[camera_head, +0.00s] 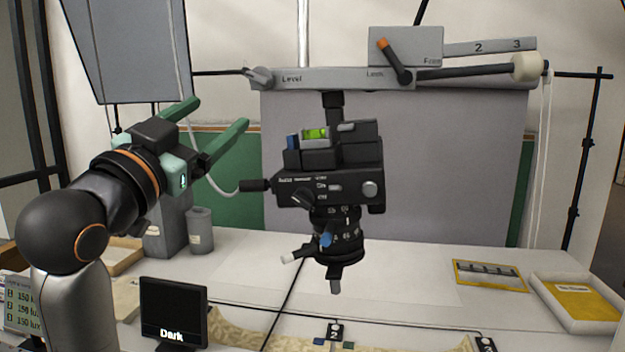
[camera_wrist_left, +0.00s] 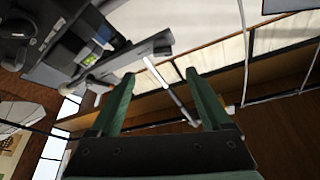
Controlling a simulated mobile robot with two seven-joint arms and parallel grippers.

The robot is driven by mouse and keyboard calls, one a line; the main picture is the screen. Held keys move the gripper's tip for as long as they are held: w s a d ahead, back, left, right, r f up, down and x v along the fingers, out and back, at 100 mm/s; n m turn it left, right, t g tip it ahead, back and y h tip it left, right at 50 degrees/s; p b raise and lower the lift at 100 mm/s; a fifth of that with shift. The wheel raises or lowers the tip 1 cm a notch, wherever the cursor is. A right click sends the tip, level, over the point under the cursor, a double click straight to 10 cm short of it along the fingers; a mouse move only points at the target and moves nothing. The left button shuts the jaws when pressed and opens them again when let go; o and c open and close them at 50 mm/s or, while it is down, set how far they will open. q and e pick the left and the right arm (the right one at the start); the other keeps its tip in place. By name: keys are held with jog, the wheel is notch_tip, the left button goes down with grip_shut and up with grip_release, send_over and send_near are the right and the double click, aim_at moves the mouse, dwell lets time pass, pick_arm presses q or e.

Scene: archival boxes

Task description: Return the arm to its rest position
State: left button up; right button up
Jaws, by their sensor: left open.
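My left arm comes in from the left of the head view and is raised. Its gripper (camera_head: 218,122) has two green fingers spread wide apart with nothing between them. In the left wrist view the same green fingers (camera_wrist_left: 165,88) are open and empty. The gripper is left of the black camera head unit (camera_head: 335,180) hanging in the middle, apart from it in the picture. My right gripper does not show in either view.
A grey bar marked Level (camera_head: 325,78) spans above the table. A small screen reading Dark (camera_head: 172,312) stands at the front left. A white tray (camera_head: 548,295) and a yellow-framed card (camera_head: 490,275) lie at the right. The white table's middle (camera_head: 400,275) is mostly clear.

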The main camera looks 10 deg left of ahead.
pick_arm(q)
notch_tip(320, 180, down, 31)
jog(key=w+n+g+y, duration=0.1)
jog(key=n+g+y, duration=0.1)
jog(key=g, duration=0.5)
jog(key=s+f+n+g+y, duration=0.1)
jog(key=s+f+g, duration=0.3)
jog(key=f, duration=0.5)
jog(key=s+f+n+g, duration=0.1)
jog(key=s+f+g, duration=0.1)
jog(key=s+f, duration=0.65)
jog(key=s+f+g+y, duration=0.1)
jog(key=s+f+g, duration=0.4)
jog(key=s+f, duration=0.85)
jog(key=w+d+f+t+h+p, duration=0.2)
jog(key=w+d+f+t+p, duration=0.1)
jog(key=f+t, duration=0.2)
jog(key=shift+d+f+n+t+p, duration=0.3)
jog(key=shift+d+n+p, duration=0.1)
jog(key=shift+w, duration=0.1)
